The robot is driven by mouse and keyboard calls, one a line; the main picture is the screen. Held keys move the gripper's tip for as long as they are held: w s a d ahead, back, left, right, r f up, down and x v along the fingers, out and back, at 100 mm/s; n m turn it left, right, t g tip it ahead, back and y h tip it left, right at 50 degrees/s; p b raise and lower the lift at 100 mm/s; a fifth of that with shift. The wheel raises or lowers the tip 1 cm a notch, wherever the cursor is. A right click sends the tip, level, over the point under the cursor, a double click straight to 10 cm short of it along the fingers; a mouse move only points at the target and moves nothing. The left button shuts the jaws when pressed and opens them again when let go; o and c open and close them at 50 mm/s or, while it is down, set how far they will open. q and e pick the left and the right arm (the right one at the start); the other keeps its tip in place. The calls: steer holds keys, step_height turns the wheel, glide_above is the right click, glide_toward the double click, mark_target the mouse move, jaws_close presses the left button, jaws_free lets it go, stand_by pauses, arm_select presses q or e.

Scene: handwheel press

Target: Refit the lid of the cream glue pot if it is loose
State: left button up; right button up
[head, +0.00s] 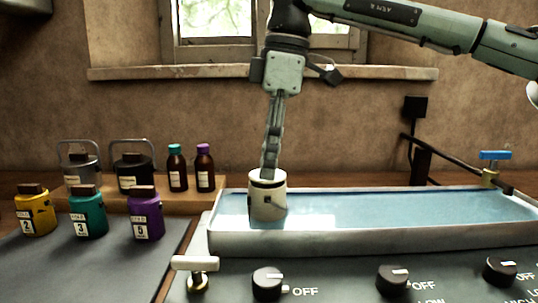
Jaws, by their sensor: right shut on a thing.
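The cream glue pot (267,208) stands upright in the picture, in front of the trough's back rim and over its blue inside. I cannot tell whether it rests on the trough floor or hangs a little above it. A dark band runs around its upper part. My right gripper (268,176) points straight down at the pot's top and is shut on it. The fingers hide part of the top, so I cannot tell whether they hold the lid or the rim, or how the lid sits. My left gripper is out of view.
A shallow trough (370,240) with a pale rim spans the middle right. Yellow (36,212), teal (88,215) and purple (146,216) pots stand at left, before a wooden shelf (190,202) with canisters and bottles. Knobs and a T-handle (195,265) line the front panel.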

stand_by(0.3)
steer(key=o, duration=1.1)
steer(key=shift+o, duration=0.3)
steer(key=o, duration=0.4)
steer(key=shift+o, duration=0.2)
steer(key=shift+r, duration=0.1)
steer(key=shift+r+p, duration=1.05)
steer(key=shift+r, duration=2.35)
